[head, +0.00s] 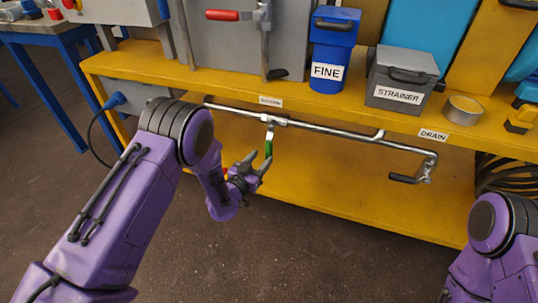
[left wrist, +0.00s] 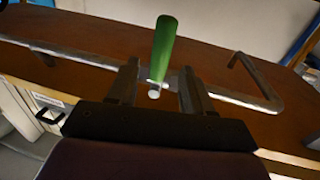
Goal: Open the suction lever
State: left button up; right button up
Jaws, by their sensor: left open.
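The suction lever (head: 268,146) has a green handle that hangs down from a valve on the metal pipe (head: 330,130), below a small label (head: 270,102) that is hard to read. My left gripper (head: 259,160) is just below and beside the green handle, with its jaws open and empty. In the left wrist view the green handle (left wrist: 164,52) shows between the two spread fingers of my left gripper (left wrist: 159,70). I cannot tell whether a finger touches it. My right gripper is out of view; only part of my right arm shows.
The yellow bench (head: 150,68) carries a blue FINE container (head: 333,45), a grey STRAINER box (head: 402,75) and a round tin (head: 463,110). A black-handled lever (head: 402,178) hangs at the pipe's right end, below the DRAIN label (head: 433,135). Coiled hoses (head: 505,170) lie at the right.

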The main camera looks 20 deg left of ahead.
aim_at(267, 152)
pick_arm(q)
jog(key=b+x, duration=0.1)
jog(key=x, duration=0.4)
jog(key=shift+f, duration=0.15)
jog(key=shift+w+d, duration=0.15)
jog(key=shift+w, duration=0.25)
grip_shut()
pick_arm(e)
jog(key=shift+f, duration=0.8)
